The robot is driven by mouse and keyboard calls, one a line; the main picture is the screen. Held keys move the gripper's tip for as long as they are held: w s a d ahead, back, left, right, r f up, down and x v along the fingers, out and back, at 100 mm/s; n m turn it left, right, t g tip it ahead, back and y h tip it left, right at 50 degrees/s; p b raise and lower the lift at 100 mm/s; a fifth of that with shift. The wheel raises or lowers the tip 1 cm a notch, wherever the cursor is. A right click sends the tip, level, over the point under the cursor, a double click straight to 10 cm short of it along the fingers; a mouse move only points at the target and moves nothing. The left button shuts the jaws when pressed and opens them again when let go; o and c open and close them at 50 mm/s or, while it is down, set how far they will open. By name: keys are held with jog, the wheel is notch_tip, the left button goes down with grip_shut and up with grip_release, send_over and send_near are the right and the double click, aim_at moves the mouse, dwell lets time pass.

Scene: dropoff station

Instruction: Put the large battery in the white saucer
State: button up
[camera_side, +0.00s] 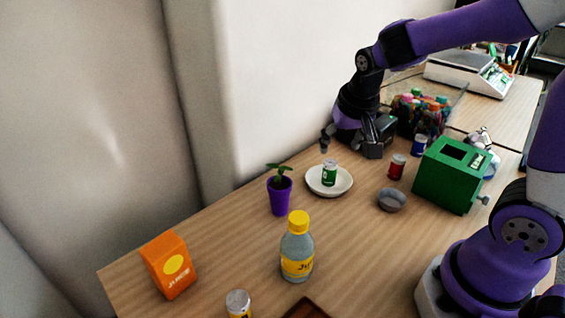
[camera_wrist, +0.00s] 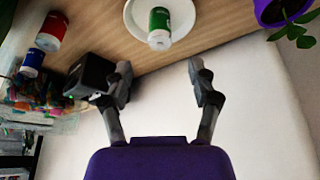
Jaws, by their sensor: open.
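In the wrist view the battery (camera_wrist: 160,22) and the saucer (camera_wrist: 134,20) are at the top middle, beyond the fingertips. My gripper (camera_side: 350,146) is open and empty, above and behind the saucer near the wall side of the table. In the wrist view its two fingers (camera_wrist: 160,70) are spread with nothing between them. It does not touch the battery.
A purple potted plant (camera_side: 280,195) stands left of the saucer. A red can (camera_side: 397,167), grey bowl (camera_side: 391,200), blue can (camera_side: 419,146) and green box (camera_side: 446,181) are to the right. A yellow-capped bottle (camera_side: 297,250) and orange carton (camera_side: 169,266) stand nearer the front.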

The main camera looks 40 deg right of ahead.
jog(key=s+a+r+n+t+y, duration=0.1)
jog(key=s+a+r+n, duration=0.4)
jog(key=s, duration=0.5)
jog(key=shift+s+a+r+n+t+y, duration=0.2)
jog(key=shift+a+r+n+t+y, duration=0.2)
jog(key=shift+a+n+y, duration=0.55)
